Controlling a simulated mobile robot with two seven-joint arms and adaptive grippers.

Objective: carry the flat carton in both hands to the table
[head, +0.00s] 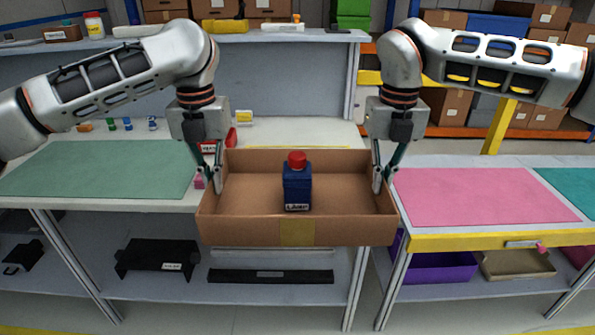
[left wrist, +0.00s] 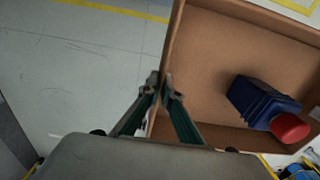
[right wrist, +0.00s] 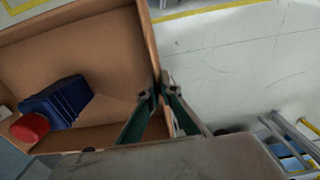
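The flat carton (head: 350,205) is an open, shallow brown cardboard box with tape on its front wall. It is held level in front of the table (head: 285,135). A blue bottle with a red cap (head: 297,185) stands upright inside it. My left gripper (head: 214,184) is shut on the carton's left wall, and the left wrist view shows its fingers (left wrist: 162,88) on either side of that wall. My right gripper (head: 381,184) is shut on the right wall, which also shows between its fingers in the right wrist view (right wrist: 158,88). The floor shows beside the carton in both wrist views.
A green mat (head: 100,167) covers the table's left part, and small bottles stand behind it. A pink mat (head: 480,195) lies on the right-hand table. A red item (head: 231,138) and a small yellow-white box (head: 244,117) stand behind the carton. Black parts (head: 157,257) lie on the lower shelf.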

